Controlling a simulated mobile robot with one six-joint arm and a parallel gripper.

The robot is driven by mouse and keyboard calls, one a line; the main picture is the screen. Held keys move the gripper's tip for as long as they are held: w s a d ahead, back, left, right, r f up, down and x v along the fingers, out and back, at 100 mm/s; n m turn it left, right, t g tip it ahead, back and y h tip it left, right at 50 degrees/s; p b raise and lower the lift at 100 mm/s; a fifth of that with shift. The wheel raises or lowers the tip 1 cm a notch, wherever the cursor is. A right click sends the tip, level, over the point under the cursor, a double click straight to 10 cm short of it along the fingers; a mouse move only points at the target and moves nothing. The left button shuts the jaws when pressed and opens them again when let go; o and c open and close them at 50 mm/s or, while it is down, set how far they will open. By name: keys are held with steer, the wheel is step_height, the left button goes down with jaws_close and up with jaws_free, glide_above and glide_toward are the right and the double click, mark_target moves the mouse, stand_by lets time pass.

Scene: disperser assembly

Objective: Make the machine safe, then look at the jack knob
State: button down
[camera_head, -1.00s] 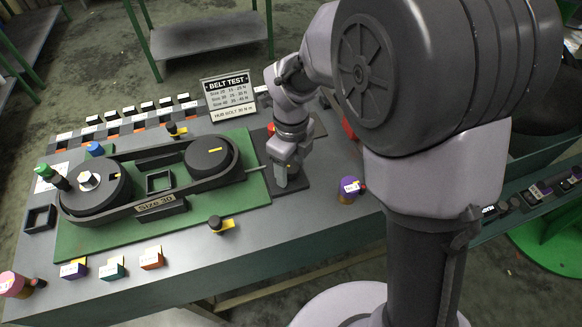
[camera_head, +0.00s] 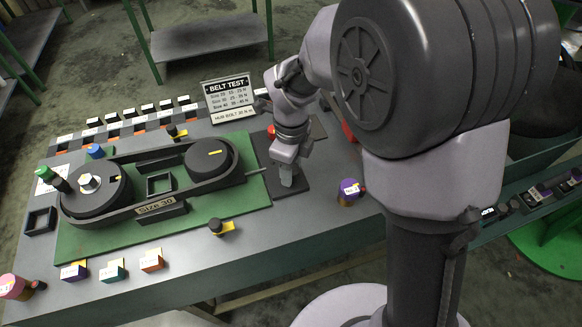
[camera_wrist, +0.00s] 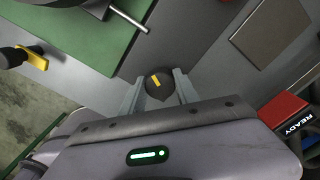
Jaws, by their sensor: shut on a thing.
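My gripper (camera_head: 287,182) points down at the right end of the green board (camera_head: 90,235), over a dark plate (camera_head: 297,193). In the wrist view its two fingers (camera_wrist: 158,88) are shut on a round black knob (camera_wrist: 158,76) with a yellow pointer line, set slightly slanted. I cannot tell from its look whether this is the jack knob. The belt machine carries a black belt around a left wheel (camera_head: 80,203) and a right wheel (camera_head: 208,157). A metal rod (camera_head: 256,170) sticks out of the board near my gripper; it also shows in the wrist view (camera_wrist: 128,16).
A red button (camera_head: 271,131) is behind my gripper. A red block (camera_wrist: 283,108) near a READY label is at right in the wrist view. A purple-topped cylinder (camera_head: 349,188) stands right of my gripper. A BELT TEST sign (camera_head: 230,95) stands behind.

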steer(key=n, duration=0.5)
steer(key=shift+p, duration=0.4)
steer(key=n+p, duration=0.1)
steer(key=n, duration=0.4)
steer(key=shift+r+n, duration=0.1)
steer(key=shift+n, duration=0.3)
steer(key=n+p, duration=0.1)
steer(key=n, duration=0.4)
steer(key=shift+p, duration=0.35)
steer(key=n+p, duration=0.1)
steer(key=n, duration=0.4)
steer(key=n+p, duration=0.2)
steer(key=n, duration=0.2)
steer(key=shift+n, duration=0.3)
steer(key=n+p, duration=0.1)
steer(key=n, duration=0.3)
steer(key=shift+n, duration=0.3)
steer(key=n+p, duration=0.2)
steer(key=n, duration=0.3)
steer(key=shift+n+p, duration=0.85)
steer(key=shift+n, duration=1.45)
